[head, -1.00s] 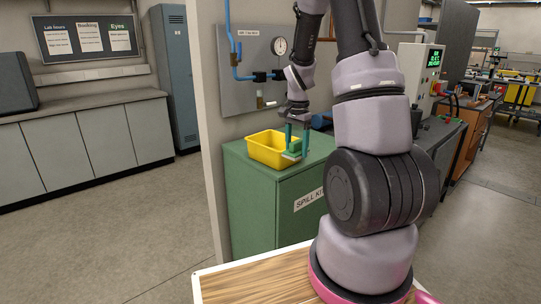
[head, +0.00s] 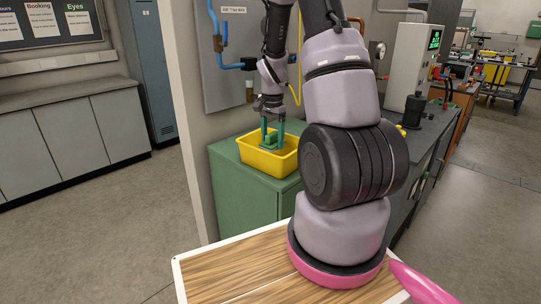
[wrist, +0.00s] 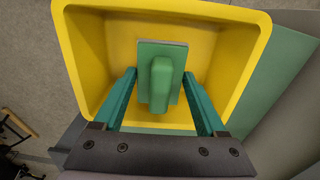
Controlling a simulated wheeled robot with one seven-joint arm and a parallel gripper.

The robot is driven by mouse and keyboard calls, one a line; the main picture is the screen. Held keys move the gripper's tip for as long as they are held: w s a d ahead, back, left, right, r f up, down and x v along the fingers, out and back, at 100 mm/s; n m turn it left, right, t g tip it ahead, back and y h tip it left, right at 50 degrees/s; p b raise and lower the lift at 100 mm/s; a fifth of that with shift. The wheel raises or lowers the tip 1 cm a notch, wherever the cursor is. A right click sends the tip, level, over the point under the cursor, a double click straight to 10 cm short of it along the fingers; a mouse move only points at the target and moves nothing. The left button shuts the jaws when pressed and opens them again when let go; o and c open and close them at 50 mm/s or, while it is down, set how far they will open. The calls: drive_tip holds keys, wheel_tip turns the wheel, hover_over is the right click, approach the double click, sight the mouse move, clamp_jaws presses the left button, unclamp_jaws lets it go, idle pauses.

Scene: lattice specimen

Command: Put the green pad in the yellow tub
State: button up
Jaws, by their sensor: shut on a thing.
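The yellow tub (head: 270,163) stands on top of the green spill-kit cabinet. My gripper (head: 272,146) points down over the tub, its teal fingertips at about the rim's height. It is shut on the green pad (head: 270,140), which has a raised grip on a flat plate with a greyish edge. In the wrist view, the pad (wrist: 160,85) sits between the fingertips, inside the outline of the tub (wrist: 252,70). Whether the pad touches the tub's floor cannot be told.
The green cabinet (head: 243,200) has a little bare top to the left of the tub. A wall panel with blue pipes (head: 232,60) stands behind. A dark bench (head: 425,145) with a control box lies to the right. Open floor (head: 145,210) lies to the left.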

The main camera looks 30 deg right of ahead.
sight(272, 133)
drive_tip(key=shift+f, duration=2.95)
drive_tip(key=shift+f, duration=0.1)
drive_tip(key=o, duration=1.5)
drive_tip(key=shift+o, duration=0.2)
wheel_tip(272, 133, up, 12)
drive_tip(key=shift+r, duration=0.2)
drive_tip(key=s+a+r+n+t+y, duration=0.1)
drive_tip(key=s+a+r+n+t, duration=0.2)
drive_tip(key=s+a+r, duration=0.3)
drive_tip(key=s+a+r+n+t+y, duration=0.1)
drive_tip(key=s+a+r+n+t, duration=0.3)
drive_tip(key=s+r, duration=1)
drive_tip(key=a+r+n, duration=0.1)
drive_tip(key=a+r, duration=0.2)
drive_tip(key=r, duration=0.1)
drive_tip(key=shift+s+r+n, duration=0.25)
drive_tip(key=shift+s+n, duration=0.05)
drive_tip(key=shift+n, duration=0.1)
